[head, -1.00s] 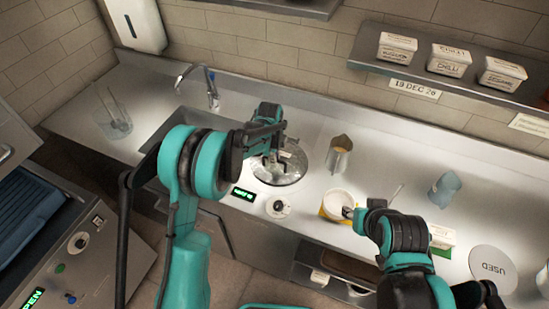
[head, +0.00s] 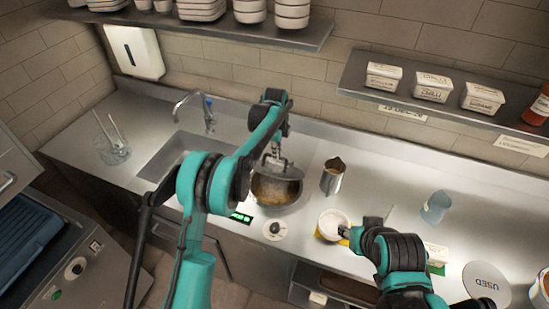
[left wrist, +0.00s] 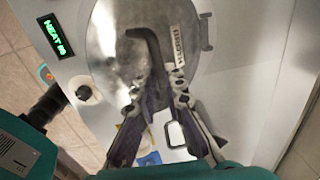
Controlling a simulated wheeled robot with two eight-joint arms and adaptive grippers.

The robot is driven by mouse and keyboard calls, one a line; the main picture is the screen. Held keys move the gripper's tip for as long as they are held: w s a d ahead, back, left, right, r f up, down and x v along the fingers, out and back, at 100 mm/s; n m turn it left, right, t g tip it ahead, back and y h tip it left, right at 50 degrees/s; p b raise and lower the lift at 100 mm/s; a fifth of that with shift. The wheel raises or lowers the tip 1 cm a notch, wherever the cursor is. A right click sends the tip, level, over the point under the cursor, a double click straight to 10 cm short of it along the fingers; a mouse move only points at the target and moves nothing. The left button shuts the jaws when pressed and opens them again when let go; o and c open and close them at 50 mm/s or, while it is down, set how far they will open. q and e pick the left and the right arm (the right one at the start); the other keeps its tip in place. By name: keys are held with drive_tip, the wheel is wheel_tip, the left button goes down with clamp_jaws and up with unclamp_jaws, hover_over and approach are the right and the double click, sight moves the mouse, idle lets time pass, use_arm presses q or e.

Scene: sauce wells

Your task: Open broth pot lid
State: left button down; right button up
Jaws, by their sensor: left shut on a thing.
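The round metal lid (head: 292,175) is up off the broth pot (head: 297,202), tilted, with brown broth (head: 272,188) showing below it. My left gripper (head: 276,158) is above the pot, shut on the lid's handle. In the left wrist view the lid (left wrist: 108,40) fills the upper middle, with a label that seems to read BROTH, and the left gripper (left wrist: 160,78) is at its handle, which the fingers partly hide. My right gripper (head: 345,231) is at the white and yellow tub (head: 329,235); its fingers are too small to judge.
A metal jug (head: 331,180) stands right of the pot. The sink and tap (head: 207,112) are on the left. A knob (head: 275,229) is in front of the pot. A blue cup (head: 436,207) and a USED disc (head: 487,283) are at the right. A shelf (head: 440,107) hangs over the counter's back.

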use_arm(q)
drive_tip(key=shift+w+d+f, duration=0.15)
drive_tip(key=shift+w+d, duration=0.1)
drive_tip(key=shift+w, duration=0.05)
drive_tip(key=c, duration=2)
unclamp_jaws()
drive_tip(key=o, duration=0.4)
drive_tip(key=shift+w+f, duration=0.15)
drive_tip(key=shift+w+d+f, duration=0.15)
drive_tip(key=shift+w+f, duration=0.1)
drive_tip(key=shift+w, duration=0.25)
drive_tip(key=shift+s+r, duration=0.35)
drive_tip(key=shift+s, duration=0.1)
drive_tip(key=r, duration=0.8)
drive_tip(key=s+r, duration=0.1)
drive_tip(key=r, duration=0.3)
drive_tip(key=shift+a, duration=0.3)
use_arm(e)
drive_tip(key=shift+w+f, duration=0.1)
drive_tip(key=shift+w, duration=0.3)
